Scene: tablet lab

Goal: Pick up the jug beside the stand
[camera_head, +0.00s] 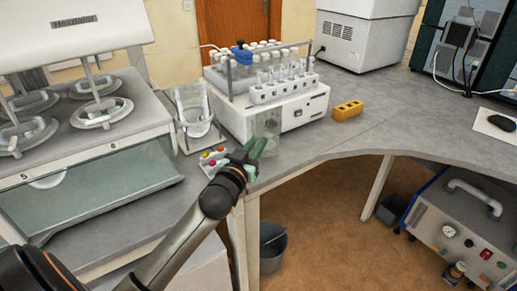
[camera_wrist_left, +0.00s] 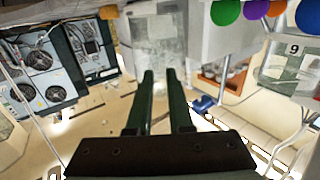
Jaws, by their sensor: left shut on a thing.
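A clear, see-through jug (camera_head: 267,127) stands at the front edge of the grey bench, in front of the white instrument. My left gripper (camera_head: 256,147) reaches it from the front with its dark green fingers. In the left wrist view the jug (camera_wrist_left: 158,38) is straight ahead at the fingertips of my left gripper (camera_wrist_left: 161,76). The fingers are close together and shut on part of the jug; the exact contact is hard to see. A stand (camera_head: 186,138) with a tilted clear glass vessel (camera_head: 194,105) is to the left. My right gripper is not in view.
A small rack with coloured caps (camera_head: 213,158) lies just left of my gripper. The white instrument (camera_head: 300,115) with a vial rack is close behind the jug. A yellow block (camera_head: 347,110) lies to the right. A grey bucket (camera_head: 271,247) stands on the floor below.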

